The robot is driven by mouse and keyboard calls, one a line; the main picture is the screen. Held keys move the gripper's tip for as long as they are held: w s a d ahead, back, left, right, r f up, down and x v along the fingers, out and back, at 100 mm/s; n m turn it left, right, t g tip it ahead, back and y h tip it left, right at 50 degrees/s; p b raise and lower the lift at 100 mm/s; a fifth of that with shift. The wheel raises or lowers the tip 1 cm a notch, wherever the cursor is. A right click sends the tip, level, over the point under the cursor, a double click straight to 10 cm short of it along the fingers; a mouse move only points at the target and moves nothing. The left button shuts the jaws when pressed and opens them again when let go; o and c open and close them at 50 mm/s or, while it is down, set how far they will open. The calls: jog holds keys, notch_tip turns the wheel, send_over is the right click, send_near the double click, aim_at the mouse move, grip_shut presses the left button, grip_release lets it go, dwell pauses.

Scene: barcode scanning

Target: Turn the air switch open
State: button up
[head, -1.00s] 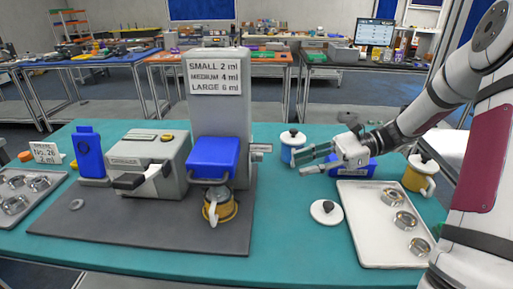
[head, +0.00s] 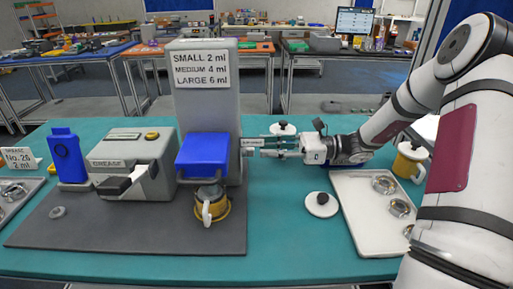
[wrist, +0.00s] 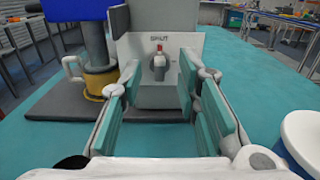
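The air switch (wrist: 159,65) is a small grey knob with a red mark, on the side of the tall grey machine (head: 207,105). A label above it in the wrist view seems to read "SHUT". In the head view the switch is hard to make out beside my fingers. My gripper (head: 262,148) reaches in from the right, level with the machine's side. In the wrist view my gripper (wrist: 160,88) is open and empty. Its fingers spread left and right, with the switch ahead between them. I cannot tell whether the fingertips overlap the knob in depth.
A yellow-based cup (head: 212,208) stands under the machine's blue block (head: 207,155). A white lidded cup (head: 283,130) is behind my gripper. A round white lid (head: 321,204) and a white tray (head: 360,215) with metal rings lie to the right. Teal table shows between lid and machine.

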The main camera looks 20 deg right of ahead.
aim_at(248, 152)
jog(key=shift+x, duration=1.85)
grip_shut()
jog(key=shift+p, duration=0.3)
jog(key=m+p, duration=0.1)
jog(key=m, duration=0.5)
jog(key=m+p, duration=0.2)
jog(key=m, duration=0.4)
jog(key=w+f+m+p, duration=0.1)
jog(key=m, duration=0.4)
jog(key=shift+d+f+m+p, duration=0.1)
jog(key=shift+d+m+p, duration=0.15)
jog(key=shift+m+p, duration=0.15)
jog(key=shift+w, duration=0.1)
